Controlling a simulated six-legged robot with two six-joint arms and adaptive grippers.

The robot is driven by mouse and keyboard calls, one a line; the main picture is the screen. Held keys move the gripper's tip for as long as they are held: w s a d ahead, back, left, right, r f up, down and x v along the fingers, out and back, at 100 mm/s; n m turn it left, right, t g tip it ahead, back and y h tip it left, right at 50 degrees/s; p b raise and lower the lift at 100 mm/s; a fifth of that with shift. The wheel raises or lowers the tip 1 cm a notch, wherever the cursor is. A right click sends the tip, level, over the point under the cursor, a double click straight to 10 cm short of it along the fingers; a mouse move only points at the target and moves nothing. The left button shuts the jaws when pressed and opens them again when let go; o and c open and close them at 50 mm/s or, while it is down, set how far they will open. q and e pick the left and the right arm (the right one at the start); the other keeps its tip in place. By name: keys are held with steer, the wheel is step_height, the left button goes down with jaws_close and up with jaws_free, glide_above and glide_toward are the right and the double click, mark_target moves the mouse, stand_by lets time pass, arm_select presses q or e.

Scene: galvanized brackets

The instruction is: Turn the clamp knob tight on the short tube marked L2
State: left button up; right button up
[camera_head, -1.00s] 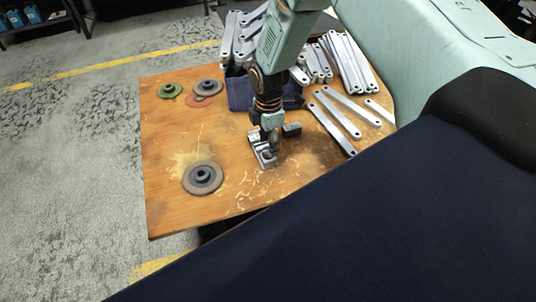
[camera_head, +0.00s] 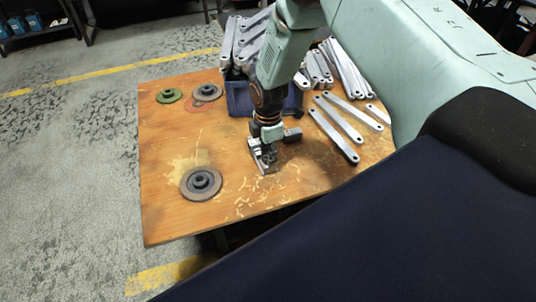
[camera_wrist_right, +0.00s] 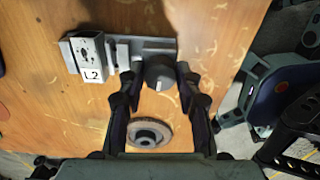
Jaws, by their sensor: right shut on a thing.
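A grey metal clamp fixture (camera_wrist_right: 124,50) lies on the wooden board. Its left end carries a block with a white label reading L2 (camera_wrist_right: 92,75); I cannot make out the tube's shape clearly. A round grey clamp knob (camera_wrist_right: 160,72) stands at the fixture's right end. My right gripper (camera_wrist_right: 160,78) has its fingers on either side of the knob and is shut on it. In the head view, my right gripper (camera_head: 268,152) points down at the fixture (camera_head: 256,152) and hides the knob. My left gripper is not in view.
A grey disc (camera_head: 201,183) lies left of the fixture, near the board's front. A blue bin (camera_head: 238,98) and several flat metal bars (camera_head: 334,134) are behind and right. The board's left middle is clear.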

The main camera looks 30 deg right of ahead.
steer(key=shift+c, duration=0.9)
steer(key=shift+r+m+p, duration=0.2)
steer(key=shift+m+p, duration=0.6)
steer(key=shift+m, duration=0.3)
steer(key=m+p, duration=0.3)
steer(key=m, duration=0.3)
steer(key=m+p, duration=0.2)
steer(key=m, duration=0.3)
steer(key=shift+m, duration=0.4)
steer(key=m+p, duration=0.1)
steer(key=m, duration=0.3)
steer(key=shift+f+p, duration=0.15)
steer(key=shift+p, duration=0.25)
